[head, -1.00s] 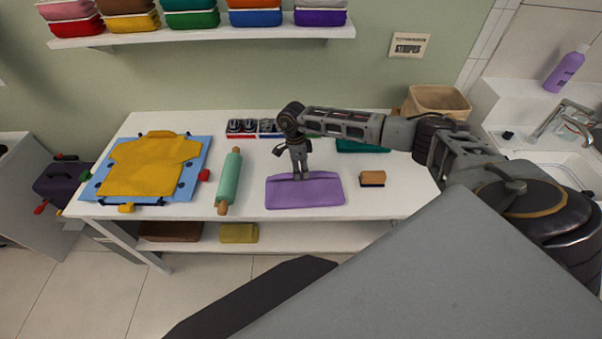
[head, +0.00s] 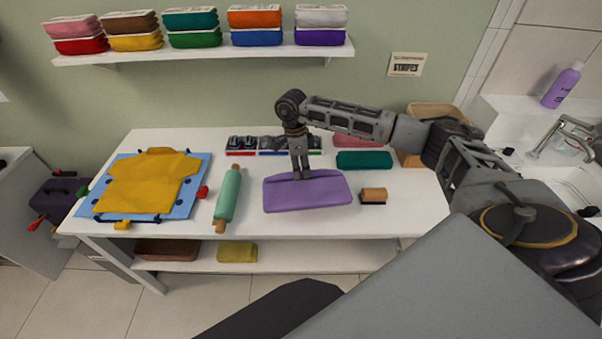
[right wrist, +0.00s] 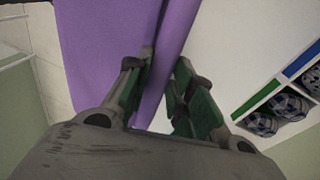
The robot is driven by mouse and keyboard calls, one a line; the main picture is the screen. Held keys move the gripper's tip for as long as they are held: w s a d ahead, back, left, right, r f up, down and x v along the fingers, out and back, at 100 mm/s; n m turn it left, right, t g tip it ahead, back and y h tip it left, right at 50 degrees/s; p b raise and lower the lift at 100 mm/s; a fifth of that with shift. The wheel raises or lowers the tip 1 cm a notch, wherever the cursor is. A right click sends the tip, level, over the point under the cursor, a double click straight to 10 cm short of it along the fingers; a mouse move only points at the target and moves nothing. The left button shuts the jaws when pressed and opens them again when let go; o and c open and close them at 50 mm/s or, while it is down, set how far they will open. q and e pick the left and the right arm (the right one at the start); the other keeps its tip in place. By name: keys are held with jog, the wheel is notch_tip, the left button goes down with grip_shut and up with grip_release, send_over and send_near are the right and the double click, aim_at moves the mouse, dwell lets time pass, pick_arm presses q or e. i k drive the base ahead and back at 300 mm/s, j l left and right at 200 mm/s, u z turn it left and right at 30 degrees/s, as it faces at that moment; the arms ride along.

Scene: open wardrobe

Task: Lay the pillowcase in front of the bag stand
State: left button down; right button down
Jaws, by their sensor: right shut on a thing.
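A folded purple cloth, which looks like the pillowcase (head: 310,194), is at the middle of the white table in the head view. My right gripper (head: 302,175) points down and is shut on its far edge. In the right wrist view the fingers (right wrist: 162,78) pinch a fold of the purple cloth (right wrist: 105,35). The cloth appears a little above the tabletop, though its exact clearance is hard to tell. My left gripper is not in view.
A green rolling pin (head: 229,194) lies left of the cloth, and a brush (head: 374,195) right of it. A yellow shirt (head: 148,184) lies on a blue board. A teal folded cloth (head: 365,160) and a divided tray (head: 243,146) are behind. The front strip is clear.

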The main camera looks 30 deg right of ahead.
aim_at(441, 203)
jog(key=k+l, duration=0.15)
jog(key=l, duration=0.25)
jog(key=k+l, duration=0.1)
jog(key=l, duration=0.25)
jog(key=k+l, duration=0.15)
jog(key=l, duration=0.25)
jog(key=k+l, duration=0.1)
jog(key=l, duration=0.3)
jog(key=k+l, duration=0.15)
jog(key=l, duration=0.25)
jog(key=k+l, duration=0.15)
jog(key=l, duration=0.2)
